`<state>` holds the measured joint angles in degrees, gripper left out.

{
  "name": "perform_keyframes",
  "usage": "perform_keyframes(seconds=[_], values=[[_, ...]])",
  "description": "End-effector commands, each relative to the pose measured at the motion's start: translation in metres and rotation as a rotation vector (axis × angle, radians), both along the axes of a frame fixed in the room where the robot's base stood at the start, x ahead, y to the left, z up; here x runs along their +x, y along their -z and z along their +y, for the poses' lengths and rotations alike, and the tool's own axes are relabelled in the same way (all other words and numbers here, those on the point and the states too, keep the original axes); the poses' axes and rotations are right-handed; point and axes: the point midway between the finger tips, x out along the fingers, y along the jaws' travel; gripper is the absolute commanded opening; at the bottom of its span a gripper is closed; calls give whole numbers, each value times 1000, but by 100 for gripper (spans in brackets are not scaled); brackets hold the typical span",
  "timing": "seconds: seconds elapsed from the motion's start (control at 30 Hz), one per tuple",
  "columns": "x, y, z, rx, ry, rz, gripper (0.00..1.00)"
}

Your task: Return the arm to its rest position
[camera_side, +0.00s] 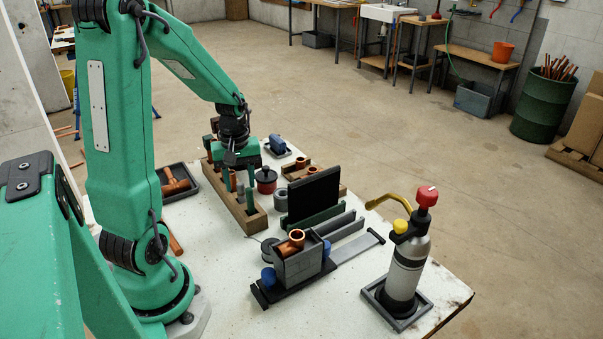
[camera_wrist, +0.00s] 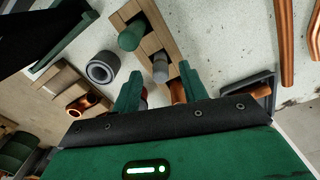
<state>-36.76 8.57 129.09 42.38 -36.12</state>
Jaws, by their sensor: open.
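My green arm reaches over the white worktable (camera_side: 215,270) from the left. My gripper (camera_side: 238,178) points down above the wooden rack (camera_side: 249,221) and stands open. In the wrist view the two green fingers of my gripper (camera_wrist: 160,86) are apart, with nothing held between them. The wooden rack (camera_wrist: 153,40) lies beyond the fingertips and bears a green handle (camera_wrist: 131,36) and a grey peg (camera_wrist: 160,69). I cannot tell whether the fingers touch anything on the rack. The arm's rest position is not marked in either view.
A gas torch (camera_side: 407,262) with a red knob stands upright at the front right. A copper fitting (camera_side: 291,241) sits in a grey vise (camera_side: 298,266). A black upright panel (camera_side: 313,195), a grey ring (camera_side: 281,199) and a dark red pot (camera_side: 266,181) stand near my gripper.

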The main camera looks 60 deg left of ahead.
Motion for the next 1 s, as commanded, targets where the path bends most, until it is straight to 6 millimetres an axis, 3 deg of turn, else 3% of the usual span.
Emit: perform_keyframes(seconds=[0.63, 1.0], values=[[0, -37, 0, 1, 0, -2, 43], [0, -41, 0, 1, 0, -1, 43]])
